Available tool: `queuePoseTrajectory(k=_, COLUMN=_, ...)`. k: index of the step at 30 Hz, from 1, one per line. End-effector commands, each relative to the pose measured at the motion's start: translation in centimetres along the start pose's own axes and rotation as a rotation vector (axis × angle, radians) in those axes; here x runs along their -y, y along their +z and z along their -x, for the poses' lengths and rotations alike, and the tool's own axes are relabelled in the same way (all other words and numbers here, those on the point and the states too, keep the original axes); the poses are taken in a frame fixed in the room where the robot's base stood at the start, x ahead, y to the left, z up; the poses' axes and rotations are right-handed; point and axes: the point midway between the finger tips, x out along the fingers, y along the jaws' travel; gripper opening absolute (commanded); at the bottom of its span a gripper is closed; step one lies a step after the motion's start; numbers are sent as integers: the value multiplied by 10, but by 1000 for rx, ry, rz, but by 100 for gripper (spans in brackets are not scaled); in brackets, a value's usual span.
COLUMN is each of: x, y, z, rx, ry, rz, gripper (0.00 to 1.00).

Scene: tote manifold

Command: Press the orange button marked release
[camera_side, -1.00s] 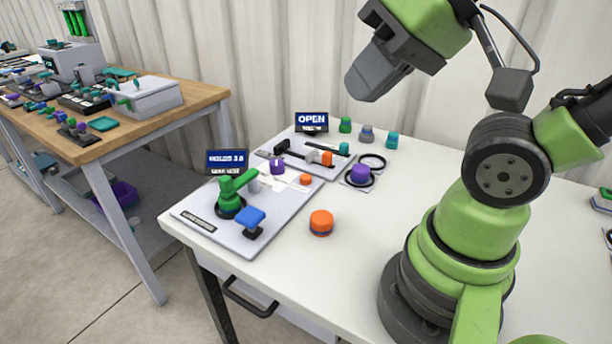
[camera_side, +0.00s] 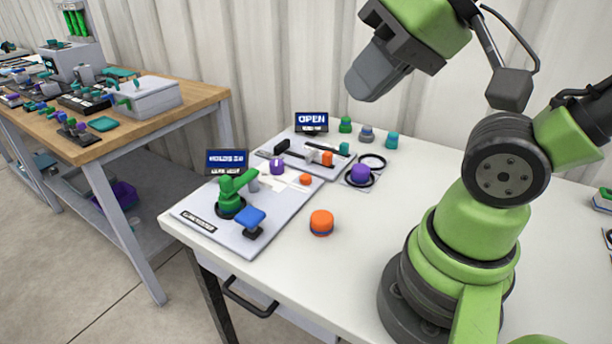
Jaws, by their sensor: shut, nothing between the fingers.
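A small orange button (camera_side: 306,179) sits at the right part of the front light grey panel (camera_side: 272,228). Any release marking by it is too small to read. A second orange piece (camera_side: 327,158) stands on the rear panel (camera_side: 301,139), by a black and white slider. My gripper (camera_side: 362,88) is shut and empty, high above the back of the table, up and to the right of both panels. It is well apart from everything on the table.
A green lever (camera_side: 233,192) and a blue paddle (camera_side: 250,219) rise from the front panel. An orange-topped round piece (camera_side: 321,222) stands loose on the white table. A purple knob (camera_side: 360,174) and several small coloured pieces stand farther back. The table's middle is clear.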

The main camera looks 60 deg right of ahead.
Motion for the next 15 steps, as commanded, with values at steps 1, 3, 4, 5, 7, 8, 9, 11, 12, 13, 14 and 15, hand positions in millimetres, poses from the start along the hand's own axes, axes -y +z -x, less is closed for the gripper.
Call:
queuePoseTrajectory(k=1, x=0, y=0, z=0, rx=0, ry=0, rz=0, gripper=0)
queuePoseTrajectory(k=3, x=0, y=0, z=0, rx=0, ry=0, rz=0, gripper=0)
queuePoseTrajectory(k=4, x=0, y=0, z=0, rx=0, ry=0, rz=0, gripper=0)
queuePoseTrajectory(k=5, x=0, y=0, z=0, rx=0, ry=0, rz=0, gripper=0)
queuePoseTrajectory(k=7, x=0, y=0, z=0, rx=0, ry=0, rz=0, gripper=0)
queuePoseTrajectory(k=8, x=0, y=0, z=0, rx=0, ry=0, rz=0, gripper=0)
queuePoseTrajectory(k=9, x=0, y=0, z=0, rx=1, ry=0, rz=-1, gripper=0)
queuePoseTrajectory(k=11, x=1, y=-1, z=-1, rx=6, ry=-2, rz=-11, gripper=0)
queuePoseTrajectory(k=12, x=2, y=-2, z=-3, rx=14, ry=-5, rz=-23, gripper=0)
queuePoseTrajectory(k=13, x=2, y=-3, z=-4, rx=22, ry=-8, rz=-37, gripper=0)
queuePoseTrajectory(k=14, x=4, y=-5, z=-6, rx=32, ry=-13, rz=-56, gripper=0)
queuePoseTrajectory(k=15, x=5, y=-8, z=-10, rx=49, ry=-19, rz=-88, gripper=0)
